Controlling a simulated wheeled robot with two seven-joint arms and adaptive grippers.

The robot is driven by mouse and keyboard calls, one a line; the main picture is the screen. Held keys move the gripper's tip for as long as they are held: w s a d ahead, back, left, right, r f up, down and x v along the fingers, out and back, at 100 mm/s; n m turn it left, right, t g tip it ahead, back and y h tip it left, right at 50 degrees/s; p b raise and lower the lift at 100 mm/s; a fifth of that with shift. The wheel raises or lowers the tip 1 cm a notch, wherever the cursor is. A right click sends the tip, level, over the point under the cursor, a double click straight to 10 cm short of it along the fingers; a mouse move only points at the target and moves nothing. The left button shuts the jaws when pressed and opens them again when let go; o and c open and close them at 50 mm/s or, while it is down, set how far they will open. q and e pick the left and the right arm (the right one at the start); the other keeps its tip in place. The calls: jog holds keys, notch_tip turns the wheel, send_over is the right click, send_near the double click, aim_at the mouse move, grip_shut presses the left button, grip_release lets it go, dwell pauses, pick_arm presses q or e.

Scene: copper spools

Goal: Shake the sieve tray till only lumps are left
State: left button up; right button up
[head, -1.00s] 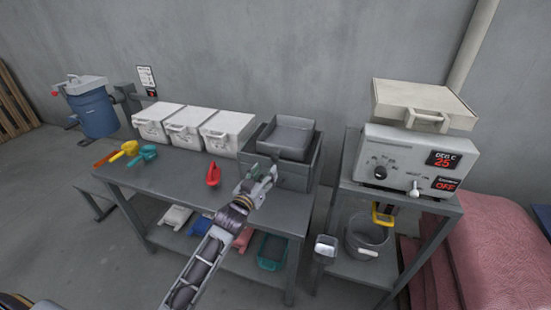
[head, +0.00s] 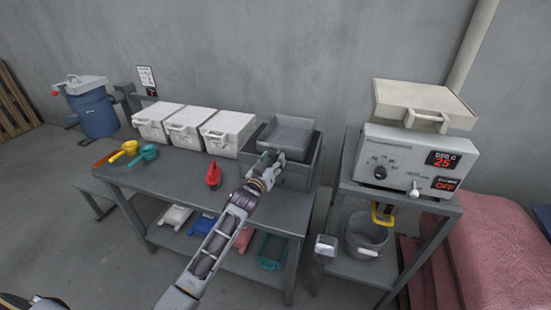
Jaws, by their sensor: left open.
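The sieve tray (head: 290,133) is a grey, shallow square tray. It sits in the top of a dark grey open box (head: 308,172) at the right end of the workbench. My left gripper (head: 268,157) is open at the near left side of the tray, by its front edge. I cannot tell whether its fingers touch the tray or are around any part of it. The tray's contents are too small to make out. My right gripper is not in view.
Three white lidded bins (head: 188,130) stand left of the box. A red scoop (head: 213,175) and yellow and teal scoops (head: 146,153) lie on the workbench (head: 180,183). A control unit (head: 410,160) stands on a stand at right. The bench's front middle is clear.

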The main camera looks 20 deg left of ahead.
pick_arm(q)
jog(key=shift+w+d, duration=0.15)
jog(key=shift+w, duration=1.05)
jog(key=shift+c, duration=0.2)
grip_shut()
